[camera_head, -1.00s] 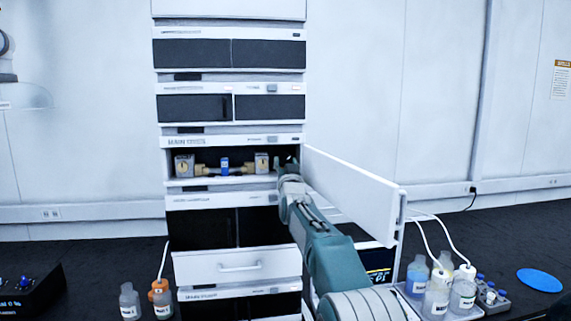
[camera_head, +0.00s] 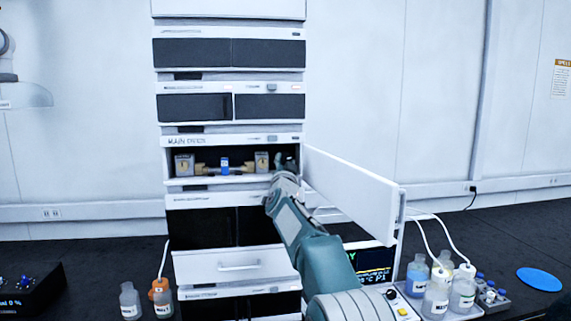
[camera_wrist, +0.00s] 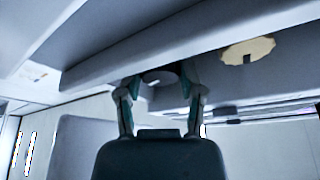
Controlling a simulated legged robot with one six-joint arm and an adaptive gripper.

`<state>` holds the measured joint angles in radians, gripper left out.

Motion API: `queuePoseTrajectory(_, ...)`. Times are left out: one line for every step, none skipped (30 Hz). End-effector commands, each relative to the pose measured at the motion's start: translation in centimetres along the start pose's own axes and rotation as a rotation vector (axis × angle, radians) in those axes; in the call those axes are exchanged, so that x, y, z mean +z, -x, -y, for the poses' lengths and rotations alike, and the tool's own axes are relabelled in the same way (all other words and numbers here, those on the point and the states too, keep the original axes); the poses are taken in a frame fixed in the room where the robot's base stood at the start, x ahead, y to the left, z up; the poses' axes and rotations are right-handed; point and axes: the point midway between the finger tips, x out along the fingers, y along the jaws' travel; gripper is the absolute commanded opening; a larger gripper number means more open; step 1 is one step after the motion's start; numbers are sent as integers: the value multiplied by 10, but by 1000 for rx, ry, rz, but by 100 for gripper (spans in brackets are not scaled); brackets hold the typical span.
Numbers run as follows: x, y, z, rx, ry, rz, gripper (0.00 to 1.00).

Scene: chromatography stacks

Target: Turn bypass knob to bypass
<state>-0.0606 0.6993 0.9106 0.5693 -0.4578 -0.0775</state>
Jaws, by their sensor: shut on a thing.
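My gripper (camera_head: 286,162) reaches into the open compartment at its right end, beside the inner wall by the open door. In the wrist view my gripper (camera_wrist: 160,82) has its two fingers closed in on either side of a round grey knob (camera_wrist: 158,77). In the head view the fingers hide this knob, and its pointer and marks cannot be read. Two square grey blocks with beige round faces stand in the compartment, a left block (camera_head: 184,165) and a right block (camera_head: 261,162). A beige disc (camera_wrist: 248,50) shows right of my fingers in the wrist view.
The open white door (camera_head: 355,195) stands just right of my arm. A blue-and-brass fitting (camera_head: 225,167) lies between the blocks. A drawer (camera_head: 238,265) juts out below. Several bottles (camera_head: 437,295) with tubing stand at the right.

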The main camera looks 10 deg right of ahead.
Motion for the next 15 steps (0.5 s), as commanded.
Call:
queuePoseTrajectory(2,0,1,12,-33,2,2)
queuePoseTrajectory(2,0,1,21,-54,2,2)
queuePoseTrajectory(2,0,1,32,-80,2,2)
queuePoseTrajectory(2,0,1,40,-99,2,2)
queuePoseTrajectory(2,0,2,47,-117,2,2)
queuePoseTrajectory(2,0,2,57,-141,2,2)
queuePoseTrajectory(2,0,2,63,-156,2,2)
queuePoseTrajectory(2,0,2,70,-171,2,2)
queuePoseTrajectory(2,0,2,78,-189,3,2)
queuePoseTrajectory(2,0,1,83,-202,3,2)
queuePoseTrajectory(2,0,1,88,-213,3,2)
queuePoseTrajectory(2,0,1,94,-227,3,2)
queuePoseTrajectory(2,0,1,98,-236,3,2)
queuePoseTrajectory(2,0,1,102,-245,3,2)
queuePoseTrajectory(2,0,1,105,-254,3,2)
